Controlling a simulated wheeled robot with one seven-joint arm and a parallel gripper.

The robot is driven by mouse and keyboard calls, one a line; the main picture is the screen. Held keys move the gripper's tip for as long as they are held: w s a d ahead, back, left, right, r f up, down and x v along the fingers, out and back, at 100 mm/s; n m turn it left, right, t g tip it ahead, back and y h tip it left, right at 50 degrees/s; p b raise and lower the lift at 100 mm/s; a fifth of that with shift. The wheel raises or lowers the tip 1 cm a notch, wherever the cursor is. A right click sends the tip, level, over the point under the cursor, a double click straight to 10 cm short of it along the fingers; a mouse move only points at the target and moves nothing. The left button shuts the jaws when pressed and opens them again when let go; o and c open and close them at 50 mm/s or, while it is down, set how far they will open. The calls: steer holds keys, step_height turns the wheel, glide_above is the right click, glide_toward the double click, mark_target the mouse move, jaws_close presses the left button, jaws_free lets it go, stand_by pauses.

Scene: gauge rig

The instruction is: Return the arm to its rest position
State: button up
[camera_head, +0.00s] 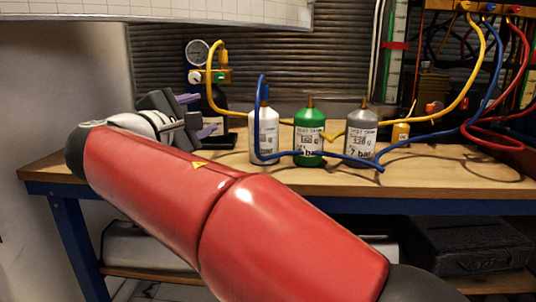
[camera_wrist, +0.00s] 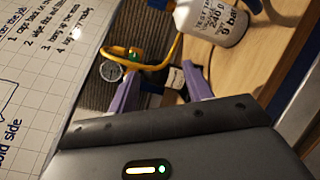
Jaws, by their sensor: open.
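My red arm stretches across the head view from the lower right to the upper left. My gripper (camera_head: 198,114) is at the left end of the workbench (camera_head: 440,180), with its two purple fingers apart and nothing visible between them. In the wrist view my gripper (camera_wrist: 162,88) is also open and empty, its fingers spread to either side. Beyond the fingers are a round gauge (camera_wrist: 111,71) and a yellow hose (camera_wrist: 160,60). The gauge (camera_head: 197,52) also shows in the head view, behind and above my gripper.
A white bottle (camera_head: 264,142), a green bottle (camera_head: 309,137) and a grey bottle (camera_head: 361,140) stand in a row on the bench, right of my gripper. Blue and yellow hoses loop around them. A hose panel (camera_head: 475,8) is at upper right. A whiteboard (camera_wrist: 45,60) fills the wrist view's left.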

steer(key=s+d+f+m+g+p, duration=0.1)
steer(key=s+d+f+m+g, duration=0.2)
steer(key=d, duration=0.5)
steer(key=s+d+f+m+g+y+p, duration=0.1)
steer(key=s+d+f+m+g, duration=0.1)
steer(key=d+f, duration=0.45)
steer(key=s+d+f+m+g+p, duration=0.1)
steer(key=s+d+f+m+g, duration=0.15)
steer(key=d, duration=0.75)
steer(key=s+d+f+m+g+y+p, duration=0.1)
steer(key=s+d+f+m+g+y, duration=0.1)
steer(key=s+f+m, duration=0.4)
steer(key=s+d+f+m+g+y+p, duration=0.1)
steer(key=s+d+f+m+y, duration=0.1)
steer(key=s+f+m, duration=0.4)
steer(key=s+f+y, duration=0.1)
steer(key=s+f, duration=0.1)
steer(key=s, duration=0.2)
steer(key=shift+f+g+y, duration=0.2)
steer(key=shift+g+y, duration=0.15)
steer(key=shift+y, duration=0.05)
